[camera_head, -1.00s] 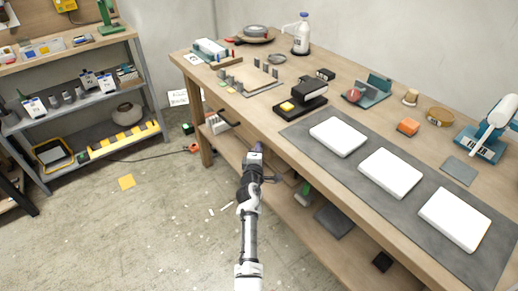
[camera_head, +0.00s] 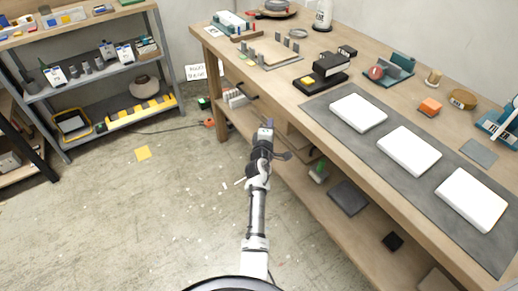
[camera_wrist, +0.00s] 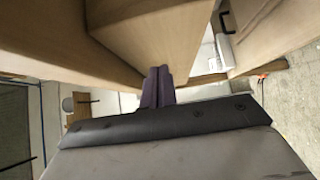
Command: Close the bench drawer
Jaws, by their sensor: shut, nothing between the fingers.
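The long wooden bench (camera_head: 395,185) runs diagonally along the right of the head view. My gripper (camera_head: 267,125) is low at the bench's front side, beneath the level of the top; its fingers are together and empty. In the wrist view the dark purple fingertips (camera_wrist: 158,86) are close against a pale wooden box-like part (camera_wrist: 150,32); I cannot tell whether they touch it or whether it is the drawer. A dark bar handle (camera_wrist: 226,20) sits on a wooden front at the upper right. A dark handle (camera_head: 246,97) also shows under the bench edge in the head view. How far the drawer stands out is unclear.
A lower bench shelf (camera_head: 375,262) holds a dark flat box (camera_head: 348,197) and smaller items. White slabs, tools and small parts lie on the bench top. A metal shelf unit (camera_head: 85,100) stands at the left. The concrete floor (camera_head: 120,215) between is mostly clear.

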